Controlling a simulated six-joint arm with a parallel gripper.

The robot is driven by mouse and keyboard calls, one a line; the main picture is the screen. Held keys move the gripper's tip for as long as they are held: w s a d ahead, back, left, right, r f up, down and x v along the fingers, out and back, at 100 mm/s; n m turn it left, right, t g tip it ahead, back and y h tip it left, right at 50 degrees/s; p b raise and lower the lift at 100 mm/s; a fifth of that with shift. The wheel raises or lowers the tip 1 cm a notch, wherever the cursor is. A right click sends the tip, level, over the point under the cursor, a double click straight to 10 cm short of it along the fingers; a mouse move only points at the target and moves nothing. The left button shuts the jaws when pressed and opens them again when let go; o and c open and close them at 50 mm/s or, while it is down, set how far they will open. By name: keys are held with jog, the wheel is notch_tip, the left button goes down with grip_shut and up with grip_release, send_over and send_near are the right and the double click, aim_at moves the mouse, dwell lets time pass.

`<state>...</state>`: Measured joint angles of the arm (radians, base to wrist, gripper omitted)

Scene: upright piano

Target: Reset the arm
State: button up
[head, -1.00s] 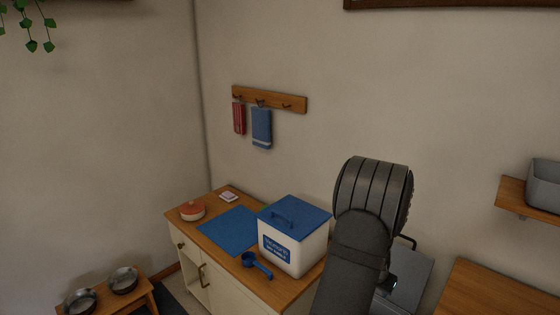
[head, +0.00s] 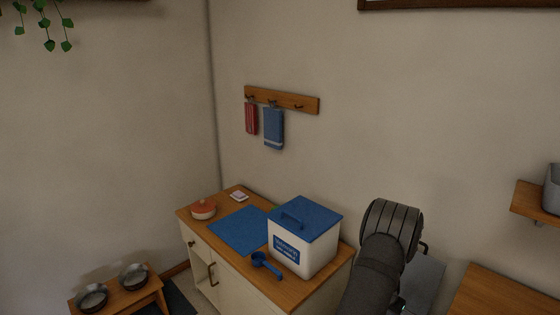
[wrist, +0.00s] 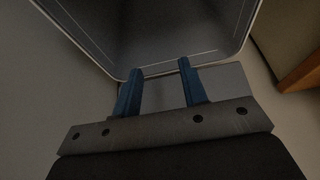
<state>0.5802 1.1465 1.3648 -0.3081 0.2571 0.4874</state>
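My arm rises at the lower right of the head view, in front of the wall and to the right of the wooden-topped cabinet. My gripper (wrist: 160,78) shows in the wrist view with two blue fingers standing apart and nothing between them. Beyond the fingertips is a dark panel with a pale rim (wrist: 165,35); I cannot tell what it belongs to. The fingers are hidden in the head view.
Two metal bowls (head: 133,276) stand on a low stool. A shelf (head: 530,203) and wooden surface (head: 500,295) lie right.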

jog(key=shift+x, duration=0.85)
jog(key=shift+r, duration=0.15)
jog(key=v, duration=1.7)
jog(key=x, duration=1.7)
notch_tip(320, 180, up, 6)
jog(key=a+r+n+y, duration=0.1)
jog(key=a+r+n, duration=0.2)
jog(key=a, duration=0.9)
jog(key=a+r+n+y, duration=0.1)
jog(key=a+r+n, duration=0.1)
jog(key=a+r, duration=0.4)
jog(key=a+r+n+t+y, duration=0.1)
jog(key=a+r+n, duration=0.2)
jog(key=a, duration=1.4)
jog(key=shift+s+a+r+n, duration=0.35)
jog(key=shift+s+r, duration=0.1)
jog(key=shift+r, duration=0.25)
